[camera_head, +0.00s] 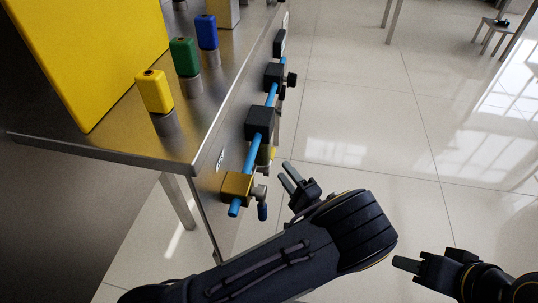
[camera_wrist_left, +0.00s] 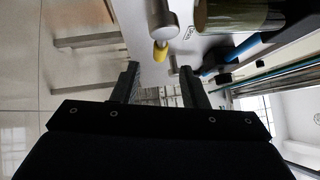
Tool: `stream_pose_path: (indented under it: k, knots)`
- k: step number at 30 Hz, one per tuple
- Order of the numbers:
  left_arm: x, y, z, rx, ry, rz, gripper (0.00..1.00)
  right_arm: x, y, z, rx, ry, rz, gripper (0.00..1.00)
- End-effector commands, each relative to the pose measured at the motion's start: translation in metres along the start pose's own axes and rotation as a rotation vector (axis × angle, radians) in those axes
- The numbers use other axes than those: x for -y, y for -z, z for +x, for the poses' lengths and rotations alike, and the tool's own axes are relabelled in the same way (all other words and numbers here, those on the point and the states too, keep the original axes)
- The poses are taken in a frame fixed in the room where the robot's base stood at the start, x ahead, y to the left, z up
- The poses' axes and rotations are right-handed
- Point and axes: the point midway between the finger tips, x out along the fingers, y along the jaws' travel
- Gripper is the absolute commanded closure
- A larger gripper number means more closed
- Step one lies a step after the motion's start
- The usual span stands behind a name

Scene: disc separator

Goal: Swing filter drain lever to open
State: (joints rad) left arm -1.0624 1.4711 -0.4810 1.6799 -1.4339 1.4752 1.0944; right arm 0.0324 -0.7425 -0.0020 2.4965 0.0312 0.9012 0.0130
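Valve levers stick out from the bench's front side in the head view. One grey lever (camera_head: 260,192) with a blue tip hangs beside the brass block. A yellow lever tip (camera_head: 271,153) shows partly behind the pipe; a yellow-tipped lever (camera_wrist_left: 160,50) is also in the left wrist view. I cannot tell which is the filter drain lever. My left gripper (camera_head: 293,173) is open and empty, right of the levers and apart from them. Its two fingers (camera_wrist_left: 159,86) are spread in the left wrist view, with the yellow tip beyond them. My right gripper (camera_head: 406,264) is at the lower right, far from the bench.
A blue pipe (camera_head: 251,156) runs through black blocks (camera_head: 259,122) and a brass block (camera_head: 236,186) along the bench edge. Yellow (camera_head: 154,90), green (camera_head: 184,56) and blue (camera_head: 206,31) capped posts stand on the steel bench top (camera_head: 120,140).

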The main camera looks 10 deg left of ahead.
Motion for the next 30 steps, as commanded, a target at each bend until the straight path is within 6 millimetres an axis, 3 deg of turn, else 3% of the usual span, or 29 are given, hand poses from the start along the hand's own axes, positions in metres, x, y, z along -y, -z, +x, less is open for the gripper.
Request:
stream_pose_path:
  k: [6,12,23,30]
  knots:
    - [-0.002,-0.001,0.037,0.006,-0.001,0.0,0.6,-0.004,-0.004,0.009,0.0,0.0,0.0,0.6]
    - [-0.001,-0.001,0.061,0.005,-0.002,0.0,0.6,-0.006,-0.006,0.013,0.0,0.0,0.0,0.6]
    - [0.0,-0.001,0.067,0.003,-0.002,0.001,0.6,-0.006,-0.007,0.013,0.0,0.0,0.0,0.6]
    - [0.0,-0.001,0.067,0.003,-0.002,0.001,0.92,-0.006,-0.007,0.013,0.0,0.0,0.0,0.6]
